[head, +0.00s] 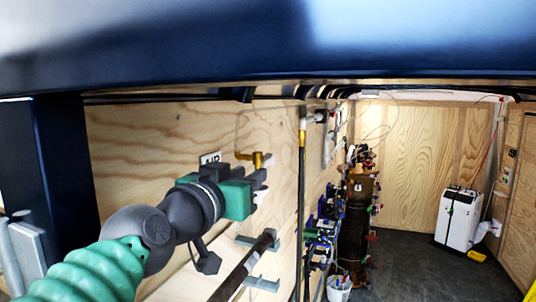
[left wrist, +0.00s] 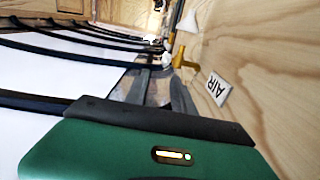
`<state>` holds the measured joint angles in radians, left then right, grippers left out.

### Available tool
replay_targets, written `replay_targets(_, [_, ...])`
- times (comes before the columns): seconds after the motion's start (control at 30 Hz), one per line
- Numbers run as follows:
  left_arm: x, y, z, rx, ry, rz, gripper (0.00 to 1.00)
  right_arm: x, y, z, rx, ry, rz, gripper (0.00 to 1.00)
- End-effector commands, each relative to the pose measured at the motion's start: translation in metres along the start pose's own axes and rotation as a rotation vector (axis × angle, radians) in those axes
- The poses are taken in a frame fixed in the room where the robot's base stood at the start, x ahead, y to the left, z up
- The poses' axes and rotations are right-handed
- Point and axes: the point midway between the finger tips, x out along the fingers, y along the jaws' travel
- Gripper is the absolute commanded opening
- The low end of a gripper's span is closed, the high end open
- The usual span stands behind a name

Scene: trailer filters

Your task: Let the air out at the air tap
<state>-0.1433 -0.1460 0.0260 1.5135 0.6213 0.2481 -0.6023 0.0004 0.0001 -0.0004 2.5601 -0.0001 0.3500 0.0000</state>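The air tap (head: 258,159) is a brass fitting on the plywood wall, with a thin pipe rising from it. It also shows in the left wrist view (left wrist: 181,58), beyond the fingertips. A white AIR sign (head: 210,158) is on the wall beside it and appears upside down in the left wrist view (left wrist: 217,87). My left gripper (head: 261,186), green and dark grey, is just below and in front of the tap. Its two fingers (left wrist: 158,88) are apart, with nothing seen held between them. Whether a fingertip touches the tap cannot be told. My right gripper is not in view.
A dark rod (head: 245,266) on grey brackets is below my left gripper. A vertical black and yellow pole (head: 301,200) stands right of the tap. Farther back are cluttered wall equipment (head: 325,215), a white bucket (head: 338,289) and a white machine (head: 459,219). The middle floor is clear.

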Motion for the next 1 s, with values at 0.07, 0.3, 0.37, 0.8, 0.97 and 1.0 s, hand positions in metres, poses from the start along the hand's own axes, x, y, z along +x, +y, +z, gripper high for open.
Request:
replay_targets(0.07, [0.021,0.0,-0.005,-0.001,-0.003,0.001,0.3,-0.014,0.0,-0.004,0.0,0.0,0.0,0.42])
replay_targets(0.3, [0.081,0.0,-0.004,-0.001,-0.003,0.001,0.3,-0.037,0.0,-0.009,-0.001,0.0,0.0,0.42])
replay_targets(0.37, [0.091,0.001,-0.004,-0.001,-0.001,0.001,0.3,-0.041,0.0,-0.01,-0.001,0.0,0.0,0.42])
replay_targets(0.8, [0.108,0.001,-0.001,0.0,0.002,0.001,0.29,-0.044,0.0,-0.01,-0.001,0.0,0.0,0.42])
replay_targets(0.97, [0.108,0.001,-0.001,0.0,0.001,0.001,0.08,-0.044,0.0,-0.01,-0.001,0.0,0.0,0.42])
replay_targets(1.0, [0.108,0.001,-0.001,0.0,0.001,0.001,0.03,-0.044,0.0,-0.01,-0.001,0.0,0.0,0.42])
